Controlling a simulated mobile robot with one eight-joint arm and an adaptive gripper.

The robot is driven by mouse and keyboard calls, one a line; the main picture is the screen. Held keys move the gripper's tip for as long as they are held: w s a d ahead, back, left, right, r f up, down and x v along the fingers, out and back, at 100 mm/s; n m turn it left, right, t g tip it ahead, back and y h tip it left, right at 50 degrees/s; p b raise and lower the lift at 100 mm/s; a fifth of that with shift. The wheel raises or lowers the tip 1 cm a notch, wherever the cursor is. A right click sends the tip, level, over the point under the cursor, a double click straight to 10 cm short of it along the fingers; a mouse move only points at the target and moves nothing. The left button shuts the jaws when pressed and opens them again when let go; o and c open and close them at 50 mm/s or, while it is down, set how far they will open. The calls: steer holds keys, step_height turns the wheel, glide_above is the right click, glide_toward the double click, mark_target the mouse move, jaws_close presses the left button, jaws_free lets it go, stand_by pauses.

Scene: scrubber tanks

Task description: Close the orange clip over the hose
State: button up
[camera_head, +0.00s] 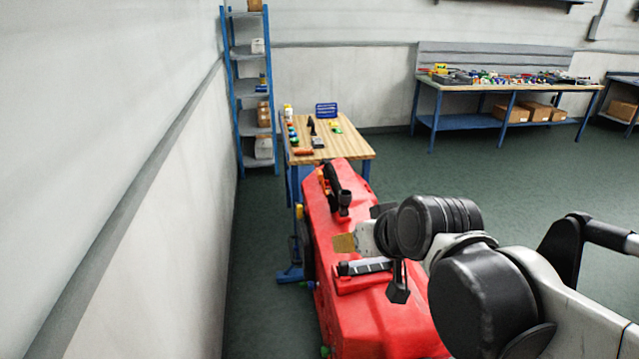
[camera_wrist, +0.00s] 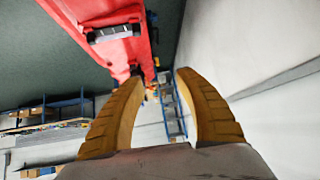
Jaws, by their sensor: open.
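The red tank (camera_head: 375,315) stands in front of the wooden table, and it also shows upside down in the wrist view (camera_wrist: 80,12). A small orange part (camera_head: 325,183), likely the clip, sits at the tank's far end beside a black hose-like part (camera_head: 338,190). Whether the clip is open or shut is too small to tell. My gripper (camera_wrist: 158,77) shows two yellow-tan fingers spread wide, with nothing between them. In the head view my arm reaches over the tank, and its end is nearer than the orange part, apart from it.
A black and grey bar (camera_head: 365,266) lies on the tank top near my wrist. The wooden table (camera_head: 350,145) holds small items and a blue crate (camera_head: 326,110). A blue shelf (camera_head: 250,125) stands by the left wall. Green floor is free to the right.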

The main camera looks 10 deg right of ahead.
steer(key=w+a+t+y+b, duration=0.1)
steer(key=w+a+t+b, duration=0.2)
steer(key=w, duration=1.4)
steer(key=t+b, duration=0.4)
steer(key=b, duration=0.3)
glide_toward(319, 174)
steer(key=s+a+r, duration=0.4)
steer(key=s+r, duration=0.1)
steer(key=s, duration=0.1)
steer(key=w+d+f+m+t+h+b, duration=0.1)
steer(key=w+d+f+t+h+b, duration=0.15)
steer(key=w+f, duration=0.5)
steer(key=shift+g, duration=0.35)
steer(key=w+b, duration=0.1)
steer(key=w, duration=0.2)
steer(key=w+b, duration=0.1)
steer(key=w, duration=0.2)
steer(key=w+b, duration=0.1)
steer(key=w, duration=0.3)
steer(key=shift+d, duration=0.25)
steer(key=shift+c, duration=0.2)
jaws_close()
